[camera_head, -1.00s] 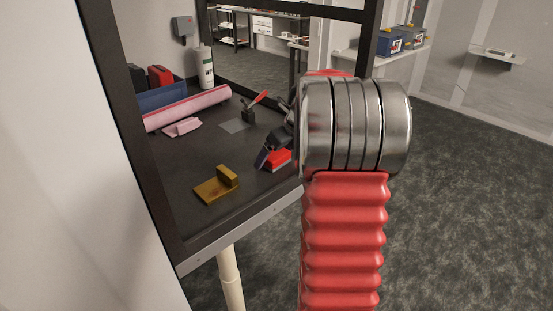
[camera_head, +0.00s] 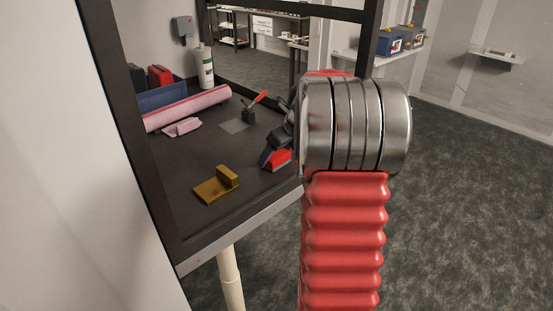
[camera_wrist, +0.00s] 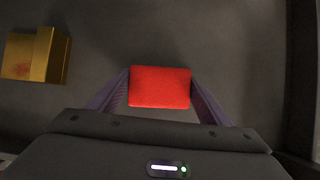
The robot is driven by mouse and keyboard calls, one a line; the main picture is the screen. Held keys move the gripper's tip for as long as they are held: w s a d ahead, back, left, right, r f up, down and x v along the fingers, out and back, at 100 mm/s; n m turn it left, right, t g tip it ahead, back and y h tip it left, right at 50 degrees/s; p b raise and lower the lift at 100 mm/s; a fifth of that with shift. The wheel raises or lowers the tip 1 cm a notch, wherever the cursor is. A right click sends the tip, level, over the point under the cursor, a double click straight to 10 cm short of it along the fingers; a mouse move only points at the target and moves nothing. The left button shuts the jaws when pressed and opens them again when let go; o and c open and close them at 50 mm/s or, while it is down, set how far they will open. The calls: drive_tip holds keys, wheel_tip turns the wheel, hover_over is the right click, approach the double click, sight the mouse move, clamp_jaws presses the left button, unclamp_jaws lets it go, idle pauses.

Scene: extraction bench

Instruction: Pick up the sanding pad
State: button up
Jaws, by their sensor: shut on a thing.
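The sanding pad appears to be the red block (camera_wrist: 160,87) between my fingers in the wrist view. It also shows in the head view as a small red shape (camera_head: 279,160) on the dark bench near its right front edge. My gripper (camera_wrist: 160,90) is shut on it, with a purple finger against its left and right sides. In the head view my gripper (camera_head: 270,155) is partly hidden behind my own arm. I cannot tell whether the pad still touches the bench top.
A gold-brown block on a plate (camera_head: 217,186) stands to the left; it also shows in the wrist view (camera_wrist: 37,56). Behind are a pink block (camera_head: 182,127), a pink roll (camera_head: 190,108), a red-handled clamp (camera_head: 250,110) and a white bottle (camera_head: 205,68). Dark frame posts (camera_head: 150,160) bound the bench.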

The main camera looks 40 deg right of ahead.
sight(276, 153)
drive_tip(key=shift+r, duration=0.15)
wheel_tip(276, 153, up, 10)
drive_tip(key=shift+f, duration=0.1)
idle(0.5)
idle(0.3)
